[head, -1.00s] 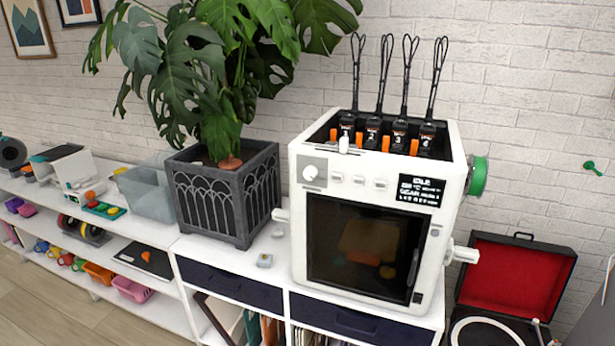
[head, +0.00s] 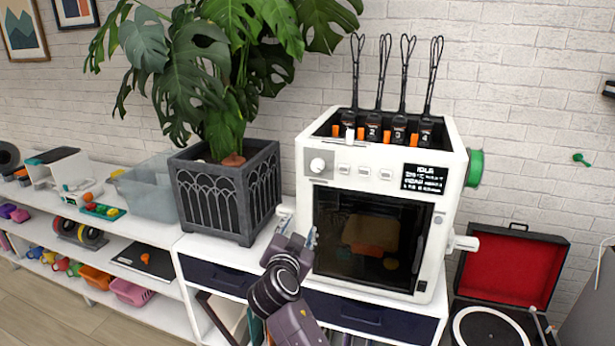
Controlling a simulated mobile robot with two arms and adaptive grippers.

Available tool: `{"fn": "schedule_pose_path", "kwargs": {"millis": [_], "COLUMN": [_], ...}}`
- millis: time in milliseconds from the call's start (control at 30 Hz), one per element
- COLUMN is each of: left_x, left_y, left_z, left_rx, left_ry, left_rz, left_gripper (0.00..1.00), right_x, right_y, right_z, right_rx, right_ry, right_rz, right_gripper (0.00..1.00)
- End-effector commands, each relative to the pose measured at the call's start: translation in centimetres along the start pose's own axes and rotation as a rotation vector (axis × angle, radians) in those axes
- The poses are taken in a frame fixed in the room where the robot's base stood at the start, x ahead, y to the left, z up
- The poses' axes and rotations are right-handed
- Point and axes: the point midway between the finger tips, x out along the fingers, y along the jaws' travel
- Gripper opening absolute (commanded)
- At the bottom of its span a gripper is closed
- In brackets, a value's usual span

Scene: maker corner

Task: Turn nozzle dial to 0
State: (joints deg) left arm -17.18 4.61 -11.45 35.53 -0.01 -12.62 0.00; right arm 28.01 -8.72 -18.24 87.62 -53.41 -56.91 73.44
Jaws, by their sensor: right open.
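The white 3D printer (head: 455,200) stands on the white cabinet. Its round white dial (head: 317,165) sits on a grey panel at the upper left of the front face. I cannot read the dial's marks or setting at this size. Several square buttons (head: 364,171) and a black screen (head: 424,179) are to its right. My right gripper (head: 298,238) is open and empty, in front of the printer's lower left edge, below the dial and apart from it. My left gripper is not in view.
A dark planter (head: 226,199) with a large leafy plant stands left of the printer. Numbered black tool holders with wire loops (head: 373,128) rise from the printer's top. A red-lined turntable case (head: 509,265) is at the right. The space before the dial is clear.

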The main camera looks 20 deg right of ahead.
Motion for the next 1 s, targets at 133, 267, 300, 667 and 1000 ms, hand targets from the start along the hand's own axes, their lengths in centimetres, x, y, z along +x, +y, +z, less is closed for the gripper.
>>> {"fn": "schedule_pose_path", "kwargs": {"millis": [133,267,300,667,1000], "left_x": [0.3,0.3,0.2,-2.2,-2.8], "left_y": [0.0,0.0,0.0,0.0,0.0], "left_z": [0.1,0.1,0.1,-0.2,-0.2], "left_rx": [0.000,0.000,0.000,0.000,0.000], "left_ry": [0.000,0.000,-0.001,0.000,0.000], "left_rz": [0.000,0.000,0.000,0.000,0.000], "left_gripper": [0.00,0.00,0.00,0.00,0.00], "right_x": [-2.3,-3.4,-3.3,1.7,4.1], "right_y": [-2.7,-3.3,-3.3,-3.2,-3.1], "right_z": [-9.1,-12.3,-12.8,-14.2,-14.3], "right_rx": [0.196,0.272,0.280,0.278,0.280], "right_ry": [0.157,0.214,0.220,0.221,0.219], "right_rz": [-0.007,-0.009,-0.009,-0.007,-0.010], "right_gripper": [0.41,0.41,0.41,0.41,0.41]}}
